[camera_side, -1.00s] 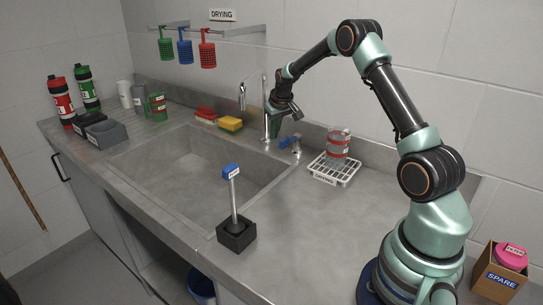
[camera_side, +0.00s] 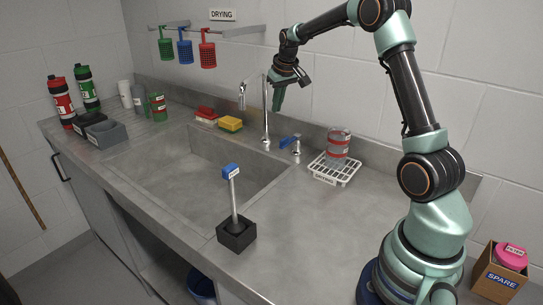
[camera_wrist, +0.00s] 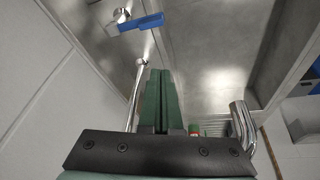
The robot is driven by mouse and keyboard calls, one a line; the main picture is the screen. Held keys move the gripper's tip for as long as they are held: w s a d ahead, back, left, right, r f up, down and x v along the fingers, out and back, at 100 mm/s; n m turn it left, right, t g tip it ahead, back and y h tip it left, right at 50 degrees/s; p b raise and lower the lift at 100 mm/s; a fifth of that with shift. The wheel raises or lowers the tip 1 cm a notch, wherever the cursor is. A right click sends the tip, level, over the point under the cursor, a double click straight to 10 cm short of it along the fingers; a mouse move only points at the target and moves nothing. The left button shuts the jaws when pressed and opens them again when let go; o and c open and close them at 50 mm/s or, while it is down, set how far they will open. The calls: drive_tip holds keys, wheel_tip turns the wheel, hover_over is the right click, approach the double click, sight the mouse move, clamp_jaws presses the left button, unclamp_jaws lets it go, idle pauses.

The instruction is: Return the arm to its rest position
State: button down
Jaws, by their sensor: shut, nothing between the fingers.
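My gripper (camera_side: 277,108) is raised in the air near the top of the tap (camera_side: 265,110), at the back of the sink. In the wrist view my gripper (camera_wrist: 161,75) shows two dark green fingers side by side, shut with nothing between them. The tap's chrome pipe (camera_wrist: 133,100) runs close beside the fingers in the wrist view. Whether it touches them cannot be told.
A blue tap lever (camera_side: 290,140) stands right of the tap. A drying rack (camera_side: 336,172) holds a red-banded clear jar (camera_side: 338,145). A blue-topped stand (camera_side: 237,237) is at the sink's front corner. Baskets (camera_side: 185,51) hang on the wall. The right counter is clear.

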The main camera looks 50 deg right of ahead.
drive_tip(key=s+a+r+n+t, duration=0.1)
drive_tip(key=s+a+r, duration=0.3)
drive_tip(key=a, duration=0.4)
drive_tip(key=s+a+r+n, duration=0.1)
drive_tip(key=s+a+r, duration=0.35)
drive_tip(key=a, duration=0.45)
drive_tip(key=s+a+f+n+t+y, duration=0.1)
drive_tip(key=s+a+f+n, duration=0.1)
drive_tip(key=s+a, duration=0.7)
drive_tip(key=s, duration=0.3)
drive_tip(key=shift+f+y, duration=0.35)
drive_tip(key=shift+y, duration=0.05)
